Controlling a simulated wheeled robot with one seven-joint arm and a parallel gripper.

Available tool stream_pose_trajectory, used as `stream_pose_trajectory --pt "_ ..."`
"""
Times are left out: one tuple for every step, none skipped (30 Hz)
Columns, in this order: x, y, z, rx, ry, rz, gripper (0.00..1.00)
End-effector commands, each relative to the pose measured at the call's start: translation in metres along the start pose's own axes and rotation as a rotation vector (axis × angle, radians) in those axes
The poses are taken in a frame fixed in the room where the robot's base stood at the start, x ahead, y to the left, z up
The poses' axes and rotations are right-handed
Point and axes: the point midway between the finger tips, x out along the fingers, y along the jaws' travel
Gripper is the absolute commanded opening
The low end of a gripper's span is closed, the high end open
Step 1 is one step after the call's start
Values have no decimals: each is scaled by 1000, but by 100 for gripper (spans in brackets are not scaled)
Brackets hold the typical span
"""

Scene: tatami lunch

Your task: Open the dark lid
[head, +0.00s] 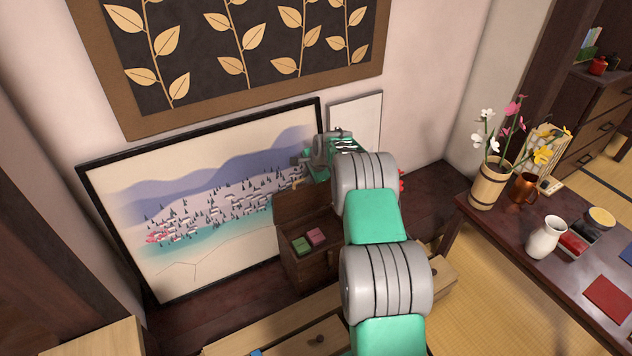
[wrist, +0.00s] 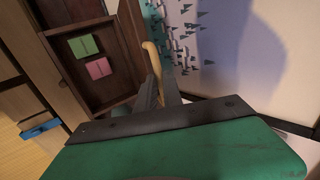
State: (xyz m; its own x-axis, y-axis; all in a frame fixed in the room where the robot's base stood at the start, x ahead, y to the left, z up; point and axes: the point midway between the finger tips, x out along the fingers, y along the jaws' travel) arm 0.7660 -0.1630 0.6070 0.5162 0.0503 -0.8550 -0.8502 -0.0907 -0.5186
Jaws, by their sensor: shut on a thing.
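The dark lid (head: 296,203) stands raised at the back of a dark wooden box (head: 312,266). The box is open, and a green block (head: 301,244) and a pink block (head: 316,236) lie inside. My gripper (head: 299,178) is at the lid's top edge, partly hidden by my arm. In the wrist view my gripper (wrist: 160,88) is shut on a pale curved handle (wrist: 152,58) on the lid's outer side. The lid also shows there as a brown panel (wrist: 128,38), with the open box (wrist: 62,22) beyond it.
A large framed landscape (head: 215,210) leans on the wall close behind the lid. A low wooden drawer unit (head: 265,335) is in front of the box. To the right, a dark table (head: 520,235) carries a vase of flowers (head: 488,186) and a white jug (head: 545,238).

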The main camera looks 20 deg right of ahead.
Motion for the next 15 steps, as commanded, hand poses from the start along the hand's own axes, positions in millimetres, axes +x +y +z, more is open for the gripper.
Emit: stream_pose_trajectory --pt "0 -3 4 -7 -6 -4 0" --pt "0 -3 4 -7 -6 -4 0" --pt "0 -4 4 -8 -7 -4 0" --pt "0 -4 4 -8 -7 -5 0" --pt "0 -4 4 -8 -7 -5 0" --pt "0 -5 4 -8 -7 -6 0" --pt "0 -5 4 -8 -8 -7 0" --pt "0 -5 4 -8 -8 -7 0" --pt "0 -6 4 -8 -8 -8 0" --pt "0 -6 4 -8 -8 -8 0" --pt "0 -6 4 -8 -8 -9 0" --pt "0 -6 4 -8 -8 -9 0" --pt "0 -6 4 -9 -8 -10 0" --pt "0 -6 4 -9 -8 -10 0" --pt "0 -7 4 -9 -8 -11 13"
